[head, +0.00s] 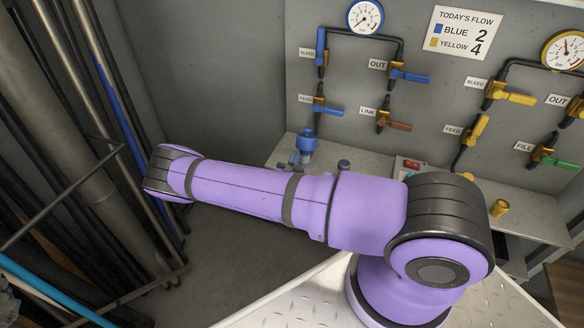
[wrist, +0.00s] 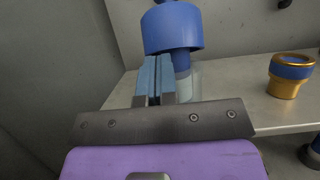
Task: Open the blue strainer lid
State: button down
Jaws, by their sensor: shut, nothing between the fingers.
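The blue strainer lid (head: 306,143) is a round cap on the strainer at the left end of the grey shelf. In the wrist view the lid (wrist: 172,30) is large at the top, with a narrower blue part and a pale, clear-looking body (wrist: 186,85) below it. My gripper (wrist: 155,62) has its pale blue fingers together and empty. The fingertips are just below the lid's rim in the picture, overlapping the narrower part; contact cannot be told. The fingers hide part of the strainer.
A brass fitting with a blue band (wrist: 291,75) stands on the shelf (head: 380,168) right of the strainer. Blue and brown valve levers (head: 330,110) and a gauge (head: 366,16) are on the panel behind. Pipes (head: 90,130) stand at the left.

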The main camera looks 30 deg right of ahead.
aim_at(307, 138)
jog(key=shift+w+d+r, duration=0.1)
jog(key=shift+w+d, duration=0.1)
jog(key=shift+d, duration=0.05)
jog(key=shift+w+d+r+g+y, duration=0.1)
jog(key=shift+r+g+y, duration=0.35)
jog(key=shift+r+y, duration=0.15)
jog(key=shift+w+d+r+g+y, duration=0.1)
jog(key=shift+r+g+y, duration=0.35)
jog(key=shift+r+y, duration=0.15)
